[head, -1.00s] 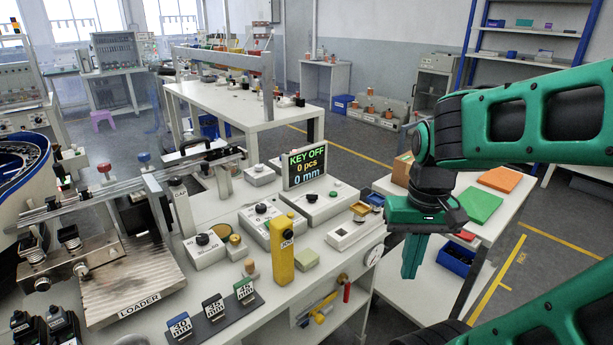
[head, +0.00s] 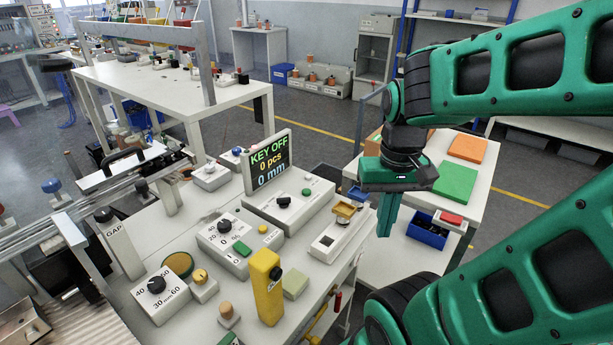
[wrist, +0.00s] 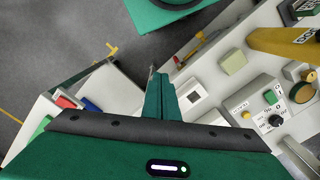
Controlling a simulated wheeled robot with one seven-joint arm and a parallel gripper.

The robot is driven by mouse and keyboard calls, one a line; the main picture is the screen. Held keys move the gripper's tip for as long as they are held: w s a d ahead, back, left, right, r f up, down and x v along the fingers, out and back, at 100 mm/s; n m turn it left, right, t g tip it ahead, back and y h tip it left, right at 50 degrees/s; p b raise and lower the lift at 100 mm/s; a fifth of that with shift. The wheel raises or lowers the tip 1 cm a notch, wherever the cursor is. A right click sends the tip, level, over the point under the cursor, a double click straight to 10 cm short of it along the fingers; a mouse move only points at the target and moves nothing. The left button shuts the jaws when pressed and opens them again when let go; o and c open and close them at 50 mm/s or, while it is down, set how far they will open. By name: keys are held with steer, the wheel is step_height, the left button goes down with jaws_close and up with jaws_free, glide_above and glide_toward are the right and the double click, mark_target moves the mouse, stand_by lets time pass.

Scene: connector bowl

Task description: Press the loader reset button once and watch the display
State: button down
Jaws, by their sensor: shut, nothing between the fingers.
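The display (head: 268,162) is a black screen standing at the back of the white bench, reading "KEY OFF, 0 pcs, 0 mm". In front of it a white box carries a black knob (head: 284,202) and a round green button (head: 306,191). A nearer dial box (head: 212,240) has a green square key (head: 242,249) and a small yellow button (head: 263,229); it also shows in the wrist view (wrist: 258,125). I cannot read which one is the loader reset button. My gripper (head: 384,232) is shut and empty, pointing down beyond the bench's right edge, apart from all buttons.
A yellow post (head: 266,290) stands upright on the bench near the dial box. A white box with a wooden-and-yellow top piece (head: 345,209) sits at the bench's right edge. A side table (head: 375,262) with green and orange pads and a blue bin (head: 428,231) is to the right.

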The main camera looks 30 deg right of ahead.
step_height(320, 180, up, 3)
steer(key=n+t+y, duration=0.3)
steer(key=t+y, duration=0.1)
steer(key=t, duration=0.4)
glide_above(308, 177)
steer(key=shift+s+d+f, duration=0.15)
steer(key=shift+s+d, duration=0.1)
steer(key=shift+d, duration=0.2)
steer(key=shift+f, duration=0.1)
steer(key=shift+f, duration=4.3)
steer(key=shift+s+f, duration=0.1)
steer(key=shift+f, duration=0.05)
steer(key=shift+f, duration=0.25)
